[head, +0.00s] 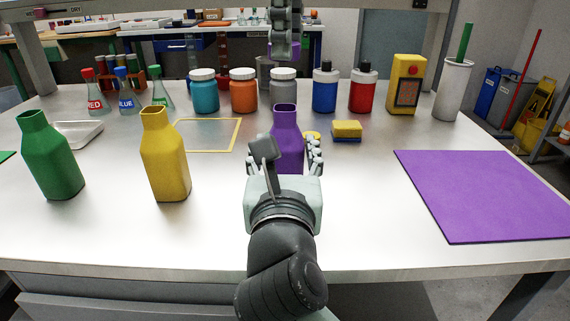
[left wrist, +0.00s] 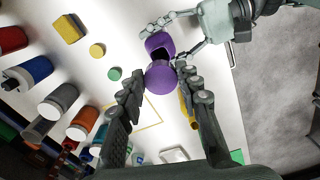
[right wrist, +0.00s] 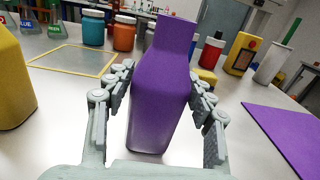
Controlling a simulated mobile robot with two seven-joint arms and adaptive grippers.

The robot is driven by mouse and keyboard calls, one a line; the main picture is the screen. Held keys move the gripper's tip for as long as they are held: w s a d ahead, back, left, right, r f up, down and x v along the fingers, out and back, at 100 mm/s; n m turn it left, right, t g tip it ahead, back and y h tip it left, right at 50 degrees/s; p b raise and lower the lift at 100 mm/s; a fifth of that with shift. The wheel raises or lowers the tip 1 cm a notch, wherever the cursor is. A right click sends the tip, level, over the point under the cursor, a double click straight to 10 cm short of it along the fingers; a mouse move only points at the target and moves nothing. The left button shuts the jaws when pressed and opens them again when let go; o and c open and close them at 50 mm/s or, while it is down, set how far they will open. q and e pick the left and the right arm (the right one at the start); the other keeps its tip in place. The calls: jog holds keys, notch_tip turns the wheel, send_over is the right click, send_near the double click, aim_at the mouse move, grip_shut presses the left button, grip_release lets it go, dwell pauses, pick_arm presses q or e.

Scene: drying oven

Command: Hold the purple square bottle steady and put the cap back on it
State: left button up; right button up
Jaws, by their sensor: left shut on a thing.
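The open purple square bottle (head: 287,135) stands upright on the table; it also shows in the right wrist view (right wrist: 160,95). In the left wrist view, its dark open mouth shows on the bottle (left wrist: 158,40). My right gripper (head: 285,160) has its fingers on both sides of the bottle, spread wider than it, with a small gap visible. My left gripper (head: 284,52) points down above and beyond the bottle. It is shut on the round purple cap (left wrist: 160,78), which is apart from the bottle neck in the head view.
Yellow (head: 165,160) and green (head: 52,160) bottles stand at left. A yellow cap (left wrist: 97,50) and green cap (left wrist: 115,73) lie on the table. A sponge (head: 347,131) and several jars stand behind the purple bottle. A purple mat (head: 480,190) lies right; the front table is clear.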

grip_shut()
pick_arm(q)
send_over(288, 108)
jog(key=shift+f, duration=2.5)
jog(key=shift+f, duration=0.9)
jog(key=shift+f, duration=0.55)
